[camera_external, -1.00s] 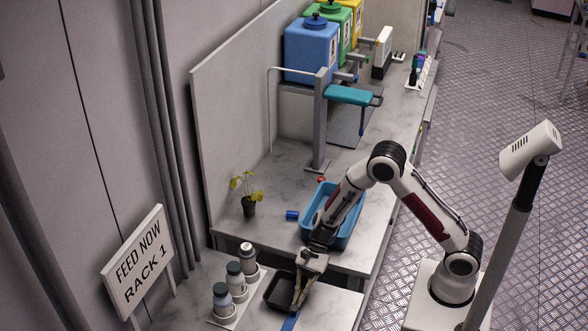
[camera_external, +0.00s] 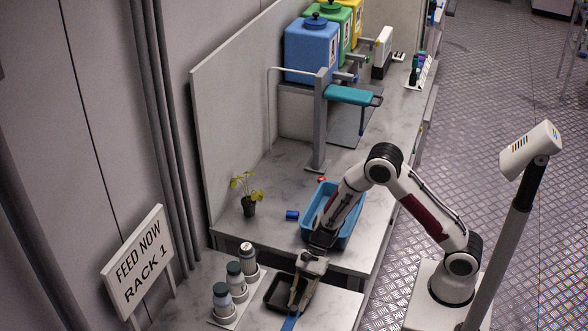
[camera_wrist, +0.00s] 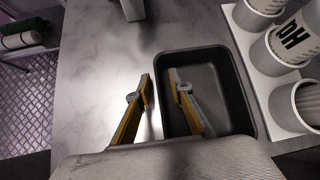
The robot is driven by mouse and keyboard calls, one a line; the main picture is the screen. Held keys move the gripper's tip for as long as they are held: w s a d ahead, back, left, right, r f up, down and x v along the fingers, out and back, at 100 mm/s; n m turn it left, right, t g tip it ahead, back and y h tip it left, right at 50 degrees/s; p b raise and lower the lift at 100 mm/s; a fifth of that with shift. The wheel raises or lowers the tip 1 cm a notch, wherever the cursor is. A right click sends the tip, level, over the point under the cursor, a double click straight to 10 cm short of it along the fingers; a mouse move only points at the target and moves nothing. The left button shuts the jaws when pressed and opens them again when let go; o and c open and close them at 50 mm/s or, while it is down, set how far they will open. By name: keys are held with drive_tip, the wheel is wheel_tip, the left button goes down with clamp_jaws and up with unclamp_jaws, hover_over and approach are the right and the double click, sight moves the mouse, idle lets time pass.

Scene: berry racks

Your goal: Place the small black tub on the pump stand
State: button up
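The small black tub (camera_wrist: 230,92) is a shallow rectangular tray on the pale counter; it also shows in the external view (camera_external: 272,297), partly hidden by my gripper. My gripper (camera_wrist: 161,78) straddles one side wall of the tub, one finger inside it and the other outside. The fingers are apart, with small gaps showing beside the wall. In the external view my gripper (camera_external: 299,296) points down at the tub's right side. A grey post with a teal arm (camera_external: 349,95) stands farther back on the bench; I cannot tell whether it is the pump stand.
A white rack of bottles (camera_external: 236,283) stands close beside the tub. A blue bin (camera_external: 348,231), a blue cylinder (camera_external: 292,215) and a potted plant (camera_external: 248,207) are on the raised bench. Blue, green and yellow containers (camera_external: 311,48) stand at the back.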

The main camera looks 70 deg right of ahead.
drive_tip(key=shift+r, duration=0.1)
drive_tip(key=shift+d+r, duration=0.1)
drive_tip(key=shift+r, duration=0.05)
drive_tip(key=shift+v, duration=3.6)
drive_tip(key=s+d+r+n+t+h, duration=0.1)
drive_tip(key=s+d+r+n+h, duration=0.2)
drive_tip(key=s+r, duration=0.4)
drive_tip(key=s+d+r+n+t+h, duration=0.2)
drive_tip(key=s+d+r+n+h, duration=0.1)
drive_tip(key=s+d+r+n, duration=0.2)
drive_tip(key=s+d+r+n+t+h, duration=0.1)
drive_tip(key=s+d+r+n+h, duration=0.2)
drive_tip(key=s+r+n, duration=0.6)
drive_tip(key=s+d+r, duration=0.1)
drive_tip(key=s+d, duration=0.1)
drive_tip(key=s, duration=0.1)
drive_tip(key=shift+s+t, duration=0.3)
drive_tip(key=shift+s, duration=0.05)
